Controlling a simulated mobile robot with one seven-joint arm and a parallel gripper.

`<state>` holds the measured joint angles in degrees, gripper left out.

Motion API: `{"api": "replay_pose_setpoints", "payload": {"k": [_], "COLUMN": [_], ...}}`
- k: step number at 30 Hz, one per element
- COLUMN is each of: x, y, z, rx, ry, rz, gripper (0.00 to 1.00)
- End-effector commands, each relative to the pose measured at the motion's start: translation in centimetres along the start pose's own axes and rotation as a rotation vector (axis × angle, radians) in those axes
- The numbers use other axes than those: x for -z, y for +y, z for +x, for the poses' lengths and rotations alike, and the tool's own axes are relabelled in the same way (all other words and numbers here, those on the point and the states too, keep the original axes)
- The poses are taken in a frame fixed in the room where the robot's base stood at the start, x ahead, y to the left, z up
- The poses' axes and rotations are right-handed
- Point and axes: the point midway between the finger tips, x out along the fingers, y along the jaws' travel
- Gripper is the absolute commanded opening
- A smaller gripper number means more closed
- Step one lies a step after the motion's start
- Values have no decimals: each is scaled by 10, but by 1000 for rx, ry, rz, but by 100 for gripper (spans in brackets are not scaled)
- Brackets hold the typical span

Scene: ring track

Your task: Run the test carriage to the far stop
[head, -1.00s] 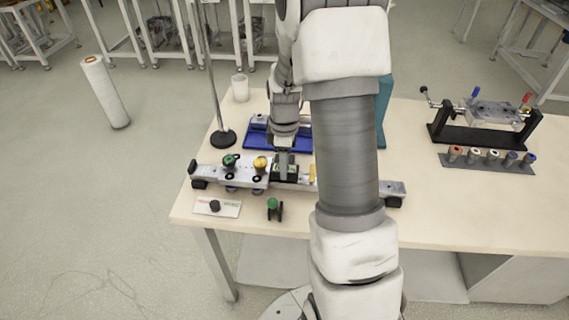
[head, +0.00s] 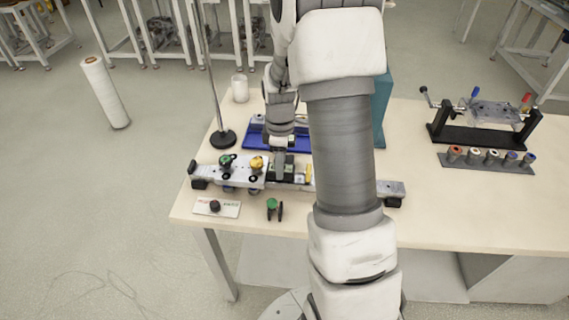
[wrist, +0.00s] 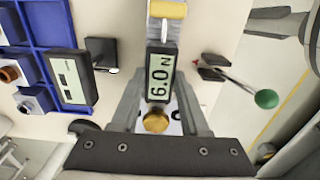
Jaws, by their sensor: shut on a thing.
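A pale rail (head: 350,186) runs left to right along the near side of the table. The test carriage (head: 243,173), with a green knob (head: 226,160) and a yellow knob (head: 257,163), sits on its left half. My gripper (head: 279,162) is just right of the yellow knob, its fingers on both sides of a dark gauge (wrist: 161,75) reading 6.0 N in the wrist view. The yellow knob (wrist: 156,121) shows below the gauge there. A dark end stop (head: 192,167) stands at the rail's left end. A yellow block (wrist: 167,9) lies beyond the gauge. My arm hides part of the rail.
A blue tray (head: 254,140) lies behind the rail, beside a stand with a tall rod (head: 222,138). A green-knobbed piece (head: 273,207) and a white card (head: 231,210) lie in front. A black-framed fixture (head: 480,133) stands to the right.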

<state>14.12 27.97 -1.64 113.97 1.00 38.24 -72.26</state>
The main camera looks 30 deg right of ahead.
Motion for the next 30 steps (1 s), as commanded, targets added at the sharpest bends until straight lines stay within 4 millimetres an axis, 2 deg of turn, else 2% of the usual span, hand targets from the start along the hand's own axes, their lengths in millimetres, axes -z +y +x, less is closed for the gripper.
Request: {"api": "replay_pose_setpoints", "payload": {"k": [1, 3, 9, 20, 21, 25, 30], "x": [16, 33, 69, 77, 77, 76, 74], "y": [1, 0, 0, 0, 0, 0, 0], "z": [-2, -2, -2, -2, -2, -2, -1], "rx": [-3, -3, -4, -6, -6, -5, -3], "ry": [5, 6, 6, 11, 11, 9, 6], "rz": [-6, -8, -4, -2, -2, -2, -1], "gripper": [0, 0, 0, 0, 50, 73, 75]}}
